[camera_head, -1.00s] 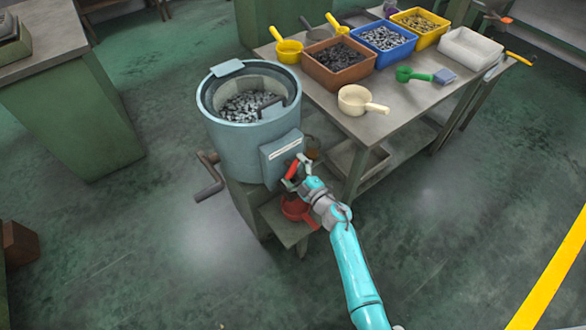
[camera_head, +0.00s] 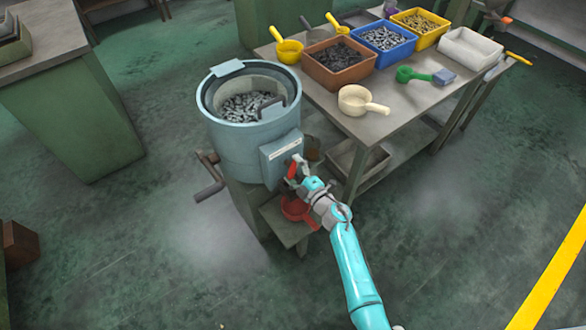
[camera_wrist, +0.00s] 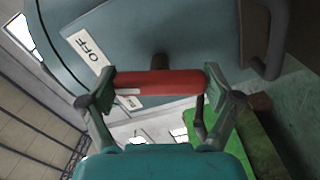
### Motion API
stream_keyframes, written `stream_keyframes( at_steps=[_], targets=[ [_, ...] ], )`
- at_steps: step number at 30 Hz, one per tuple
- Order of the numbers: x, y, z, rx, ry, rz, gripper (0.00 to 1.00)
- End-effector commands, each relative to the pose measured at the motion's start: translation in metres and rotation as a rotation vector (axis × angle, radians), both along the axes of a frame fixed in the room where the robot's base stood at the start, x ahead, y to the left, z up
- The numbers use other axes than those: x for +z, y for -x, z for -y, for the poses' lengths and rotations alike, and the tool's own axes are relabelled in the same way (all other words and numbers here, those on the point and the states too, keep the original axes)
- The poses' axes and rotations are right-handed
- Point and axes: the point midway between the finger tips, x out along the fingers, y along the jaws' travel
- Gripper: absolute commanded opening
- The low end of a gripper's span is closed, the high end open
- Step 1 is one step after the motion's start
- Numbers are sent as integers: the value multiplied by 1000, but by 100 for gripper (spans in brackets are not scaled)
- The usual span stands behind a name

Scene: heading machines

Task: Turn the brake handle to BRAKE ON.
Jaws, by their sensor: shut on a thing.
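The red brake handle (camera_wrist: 160,82) is mounted on a dark stub on the front of the blue-grey drum machine (camera_head: 248,148). In the wrist view it lies level across the picture, with a finger at each end. My gripper (camera_wrist: 158,86) is shut on it lengthwise. In the head view the gripper (camera_head: 297,168) is at the machine's front box, and the handle (camera_head: 292,171) is partly hidden by it. A white plate reading OFF (camera_wrist: 89,50) is above left of the handle. Another pale label (camera_wrist: 128,101) below left is mostly covered and unreadable.
A red scoop (camera_head: 296,209) rests on a low shelf below the handle. A dark crank (camera_head: 210,180) sticks out at the machine's left. A workbench (camera_head: 395,125) with bins and scoops stands close on the right. The floor in front is clear.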

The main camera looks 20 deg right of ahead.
Motion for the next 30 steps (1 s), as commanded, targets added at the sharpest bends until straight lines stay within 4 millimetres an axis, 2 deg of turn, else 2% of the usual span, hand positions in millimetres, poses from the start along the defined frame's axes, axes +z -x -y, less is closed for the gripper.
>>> stream_keyframes(
  at_steps=[18, 30],
  targets=[
    [-1, 1, 0, 1, 547, 176, 54],
    [-1, 1, 0, 0, 783, 252, 54]
  ],
)
